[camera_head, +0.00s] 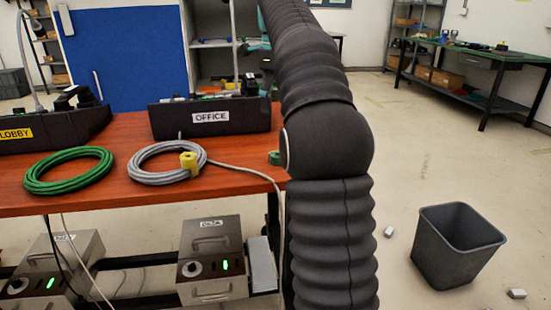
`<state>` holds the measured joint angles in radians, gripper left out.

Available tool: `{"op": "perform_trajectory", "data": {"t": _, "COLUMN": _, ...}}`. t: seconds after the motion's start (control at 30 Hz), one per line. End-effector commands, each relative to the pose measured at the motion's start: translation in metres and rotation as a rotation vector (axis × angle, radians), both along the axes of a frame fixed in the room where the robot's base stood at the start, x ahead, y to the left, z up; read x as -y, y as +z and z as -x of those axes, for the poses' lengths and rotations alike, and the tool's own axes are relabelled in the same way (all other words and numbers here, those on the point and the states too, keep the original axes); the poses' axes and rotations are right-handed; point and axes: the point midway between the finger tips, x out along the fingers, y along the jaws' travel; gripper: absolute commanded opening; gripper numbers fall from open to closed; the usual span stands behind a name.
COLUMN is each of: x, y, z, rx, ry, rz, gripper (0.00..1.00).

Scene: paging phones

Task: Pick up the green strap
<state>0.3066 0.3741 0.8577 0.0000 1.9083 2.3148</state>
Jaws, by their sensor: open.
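A small green piece (274,158), which may be the green strap, lies at the right end of the orange-brown table (232,178). It is partly hidden behind my dark arm, so its full shape cannot be made out. A yellow strap (189,160) is around one side of a grey cable coil (150,175). A green cable coil (68,183) lies to the left of it on the table. My arm runs up through the middle of the view and out at the top. My gripper is not in view.
Black boxes labelled OFFICE (210,117) and LOBBY (50,128) stand behind the coils. Metal units (210,237) sit under the table. A grey bin (458,263) stands on the right, with small white blocks (389,232) on the floor. The floor beyond the bin is clear.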

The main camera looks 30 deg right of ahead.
Motion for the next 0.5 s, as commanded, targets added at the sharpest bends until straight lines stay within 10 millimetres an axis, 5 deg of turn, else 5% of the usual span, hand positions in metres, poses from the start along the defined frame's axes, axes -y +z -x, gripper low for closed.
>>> {"op": "perform_trajectory", "data": {"t": 0.27, "x": 0.001, "y": -0.026, "z": 0.000, "rx": -0.005, "ry": -0.018, "rz": -0.002, "gripper": 0.72}}
{"op": "perform_trajectory", "data": {"t": 0.5, "x": 0.001, "y": -0.070, "z": 0.000, "rx": -0.005, "ry": -0.016, "rz": -0.002, "gripper": 0.72}}
